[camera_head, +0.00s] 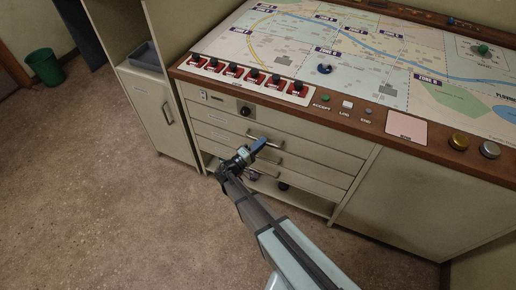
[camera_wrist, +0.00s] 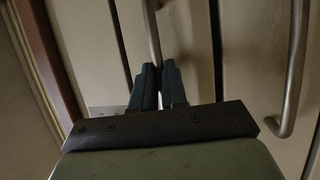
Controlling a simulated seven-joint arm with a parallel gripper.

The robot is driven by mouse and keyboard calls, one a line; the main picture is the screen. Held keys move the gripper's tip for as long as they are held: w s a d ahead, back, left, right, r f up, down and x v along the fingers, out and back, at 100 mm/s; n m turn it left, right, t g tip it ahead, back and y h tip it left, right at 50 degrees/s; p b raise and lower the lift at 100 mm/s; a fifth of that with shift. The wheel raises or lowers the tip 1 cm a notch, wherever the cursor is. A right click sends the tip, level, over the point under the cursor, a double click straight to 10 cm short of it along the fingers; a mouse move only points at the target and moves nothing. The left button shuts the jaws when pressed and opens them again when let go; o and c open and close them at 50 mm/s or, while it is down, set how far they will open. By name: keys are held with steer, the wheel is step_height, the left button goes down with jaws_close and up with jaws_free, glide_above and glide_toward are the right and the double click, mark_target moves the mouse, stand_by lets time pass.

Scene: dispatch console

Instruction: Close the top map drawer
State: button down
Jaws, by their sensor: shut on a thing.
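The top map drawer (camera_head: 222,121) is a cream front under the console's wooden edge. Its bar handle (camera_head: 272,144) is at the middle of that front, partly hidden by my gripper (camera_head: 259,146). In the wrist view my gripper (camera_wrist: 152,84) has its two blue fingers shut on a metal bar handle (camera_wrist: 152,35). The drawer front looks about level with its neighbours in the head view; I cannot tell whether a small gap is left.
Lower drawers with bar handles sit below; one handle shows in the wrist view (camera_wrist: 296,75). A panel with a black knob (camera_head: 245,110) is above. The map console top (camera_head: 320,60) overhangs. A side cabinet (camera_head: 160,110) stands left.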

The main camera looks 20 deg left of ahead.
steer(key=c, duration=1.2)
jaws_free()
steer(key=shift+w, duration=0.3)
steer(key=shift+s, duration=0.1)
steer(key=v, duration=1.3)
steer(key=shift+s+a+f, duration=0.1)
steer(key=shift+s+a, duration=0.05)
steer(key=shift+s, duration=0.15)
steer(key=shift+n, duration=0.3)
